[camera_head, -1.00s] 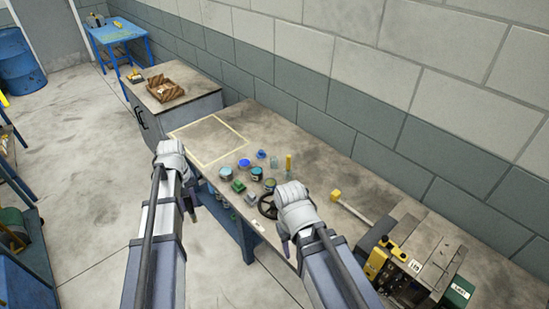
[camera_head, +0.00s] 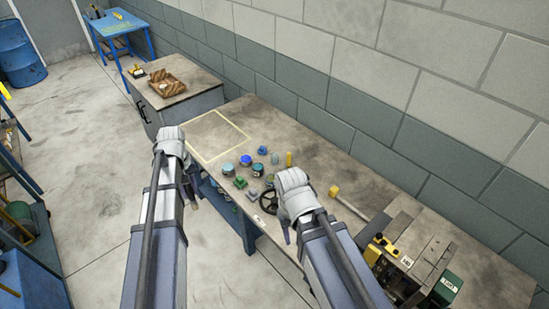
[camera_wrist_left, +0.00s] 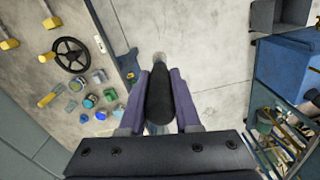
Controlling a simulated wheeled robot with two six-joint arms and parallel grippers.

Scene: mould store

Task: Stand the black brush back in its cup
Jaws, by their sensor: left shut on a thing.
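My left gripper (camera_wrist_left: 160,100) is shut on the black brush (camera_wrist_left: 159,103), whose dark tapered body fills the space between the fingers in the left wrist view. A pale part shows beyond its far end, over the floor. In the head view my left gripper hangs by the table's left edge, and the brush cannot be made out there. Several small cups and jars stand on the table, among them a blue one (camera_head: 245,160) and a teal one (camera_head: 228,169). I cannot tell which is the brush's cup. My right gripper is mostly hidden behind its own wrist.
A black handwheel (camera_head: 268,203), a green block (camera_head: 240,182) and a yellow upright piece (camera_head: 289,158) crowd the cups. A yellow-headed hammer (camera_head: 335,191) lies to the right. A taped rectangle (camera_head: 215,135) on the table is empty. A wicker tray (camera_head: 167,88) sits on the cabinet behind.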

